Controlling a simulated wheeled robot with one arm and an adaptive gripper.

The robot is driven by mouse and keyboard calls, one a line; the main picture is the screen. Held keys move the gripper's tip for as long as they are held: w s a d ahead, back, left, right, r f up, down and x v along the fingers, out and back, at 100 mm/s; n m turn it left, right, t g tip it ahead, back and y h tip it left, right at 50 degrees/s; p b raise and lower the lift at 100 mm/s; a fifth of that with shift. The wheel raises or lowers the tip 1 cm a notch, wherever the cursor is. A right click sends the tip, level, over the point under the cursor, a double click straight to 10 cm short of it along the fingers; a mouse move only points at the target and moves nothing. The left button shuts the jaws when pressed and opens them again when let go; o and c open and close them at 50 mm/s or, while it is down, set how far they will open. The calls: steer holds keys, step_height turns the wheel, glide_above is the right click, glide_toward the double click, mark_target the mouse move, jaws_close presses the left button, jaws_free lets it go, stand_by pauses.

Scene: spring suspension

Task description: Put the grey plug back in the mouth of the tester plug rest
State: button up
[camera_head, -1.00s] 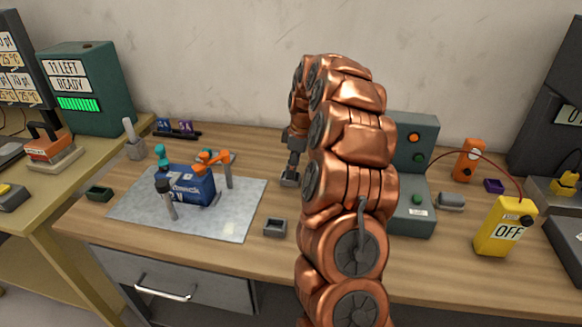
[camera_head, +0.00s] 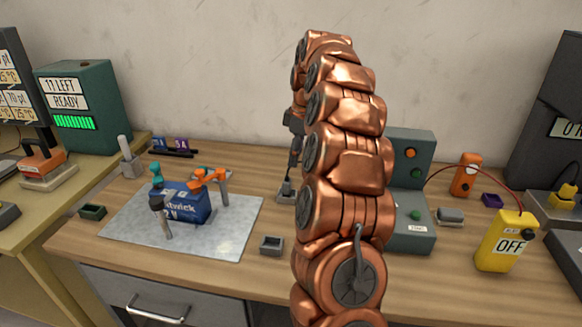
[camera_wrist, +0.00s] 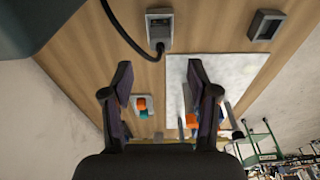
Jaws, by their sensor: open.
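A small grey rest (camera_head: 284,197) stands on the bench left of my arm, partly hidden by it. It also shows in the wrist view (camera_wrist: 152,47) as a grey block with a dark piece (camera_wrist: 160,22), likely the plug, at its mouth. A black cable (camera_wrist: 128,38) runs from there to the upper left. How deep the piece sits, I cannot tell. My gripper (camera_wrist: 155,80) is open, with nothing seen between its fingers. In the head view my gripper (camera_head: 292,168) points down above the rest.
The green tester (camera_head: 410,175) stands right of my arm. An empty grey tray (camera_head: 271,246) lies in front. A metal mat (camera_head: 125,223) with a blue box (camera_head: 187,207) and clamps is at left. A yellow OFF unit (camera_head: 507,242) is at right.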

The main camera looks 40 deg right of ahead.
steer(key=s+a+r+m, duration=0.1)
steer(key=s+a, duration=0.3)
steer(key=a, duration=0.3)
steer(key=s+a+r+m+g, duration=0.1)
steer(key=s+a, duration=0.2)
steer(key=a, duration=0.4)
steer(key=s+a, duration=0.4)
steer(key=a, duration=0.3)
steer(key=s+a+f+m, duration=0.2)
steer(key=s+a+f, duration=0.1)
steer(key=s, duration=0.5)
steer(key=s+a+f+m+g, duration=0.1)
steer(key=s+a+f+m, duration=0.1)
steer(key=s, duration=0.6)
steer(key=s+a+f+m+g+h, duration=0.1)
steer(key=s+a+f, duration=0.3)
steer(key=s, duration=0.5)
steer(key=shift+m, duration=0.7)
step_height(320, 180, up, 4)
steer(key=p, duration=0.3)
steer(key=shift+w+f, duration=0.1)
steer(key=shift+f, duration=0.1)
